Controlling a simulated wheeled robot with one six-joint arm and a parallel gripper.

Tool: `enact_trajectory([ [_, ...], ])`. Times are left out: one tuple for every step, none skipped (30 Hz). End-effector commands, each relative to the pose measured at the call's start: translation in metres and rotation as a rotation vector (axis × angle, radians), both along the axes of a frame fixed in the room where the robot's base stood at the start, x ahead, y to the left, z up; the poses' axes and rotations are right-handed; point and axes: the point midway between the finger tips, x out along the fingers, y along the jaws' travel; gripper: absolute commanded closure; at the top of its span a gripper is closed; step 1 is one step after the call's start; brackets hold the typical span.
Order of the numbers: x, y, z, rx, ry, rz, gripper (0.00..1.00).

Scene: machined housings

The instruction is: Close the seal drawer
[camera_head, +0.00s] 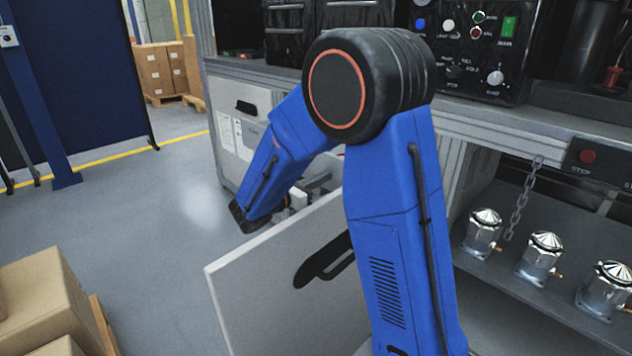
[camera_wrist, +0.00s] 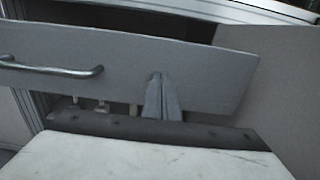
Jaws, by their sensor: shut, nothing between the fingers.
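A pulled-out drawer front (camera_head: 290,285), pale grey with a dark handle (camera_head: 325,262), stands out from the bench in the head view. I see no label naming it as the seal drawer. My blue arm crosses in front of it and hides its right side. My wrist end reaches over beyond its top edge, and my fingers cannot be made out there. In the wrist view my gripper (camera_wrist: 157,80) is shut and empty. Its tips overlap a grey panel (camera_wrist: 205,75) with a metal bar handle (camera_wrist: 55,70) at left. I cannot tell whether they touch it.
A pale cabinet front (camera_head: 232,140) with a black handle and papers is behind my arm. Several metal housings (camera_head: 542,255) stand on the shelf at right. Cardboard boxes (camera_head: 45,295) are at lower left. The floor (camera_head: 120,215) at left is clear.

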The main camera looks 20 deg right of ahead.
Motion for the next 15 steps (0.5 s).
enact_trajectory([
  [0.0003,-0.0009,0.0,0.0,0.0,0.0,1.0],
  [0.0004,-0.0011,0.0,0.0,0.0,0.0,1.0],
  [0.0004,-0.0012,0.0,0.0,0.0,0.0,1.0],
  [0.0004,-0.0012,0.0,0.0,0.0,0.0,1.0],
  [0.0005,-0.0011,0.0,0.0,0.0,0.0,1.0],
  [0.0005,-0.0011,0.0,0.0,0.0,0.0,1.0],
  [0.0005,-0.001,0.0,0.0,0.0,0.0,1.0],
  [0.0005,-0.001,0.0,0.0,0.0,0.0,1.0],
  [0.0004,-0.0009,0.0,0.0,0.0,0.0,1.0],
  [0.0005,-0.001,0.0,0.0,0.0,0.0,1.0],
  [0.0005,-0.0013,0.0,0.0,0.0,0.0,1.0],
  [0.0008,-0.0021,0.0,0.0,0.0,0.0,1.0],
  [0.001,-0.003,0.0,0.0,0.0,0.0,1.0],
  [0.0015,-0.0044,0.0,0.0,0.0,-0.001,1.0],
  [0.0023,-0.0068,0.0,0.0,0.0,-0.001,1.0],
])
